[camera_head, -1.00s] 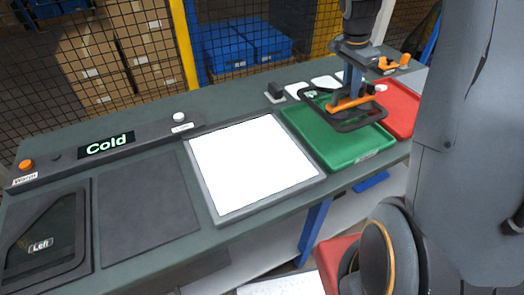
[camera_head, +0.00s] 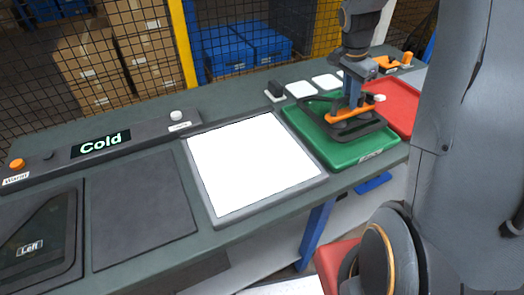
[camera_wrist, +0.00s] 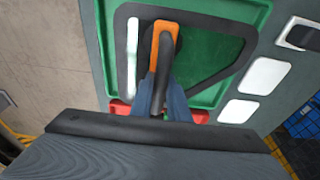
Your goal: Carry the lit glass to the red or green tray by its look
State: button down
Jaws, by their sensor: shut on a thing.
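My gripper (camera_head: 352,98) is shut on the orange handle (camera_head: 350,115) of a dark-framed glass (camera_head: 360,135). The glass lies flat over the green tray (camera_head: 337,155); I cannot tell whether it touches the tray. In the wrist view, green shows through the clear pane (camera_wrist: 212,55), inside its black border. The orange handle (camera_wrist: 155,60) sits under my gripper (camera_wrist: 158,98). The red tray (camera_head: 396,103) is just beyond, to the right of the green one. The lit panel (camera_head: 252,160) is bare, bright white.
At the left are a "Cold" display (camera_head: 100,144), an orange button (camera_head: 17,164), a white button (camera_head: 176,116) and a dark holder labelled "Left" (camera_head: 30,249). White pads (camera_head: 301,90) lie behind the green tray. A dark mat (camera_head: 140,210) is clear.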

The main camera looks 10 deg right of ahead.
aim_at(347, 110)
jog(key=shift+f+b, duration=0.95)
jog(key=shift+f, duration=0.65)
jog(key=shift+f, duration=0.35)
jog(key=c, duration=1.6)
grip_release()
jog(key=shift+b, duration=0.3)
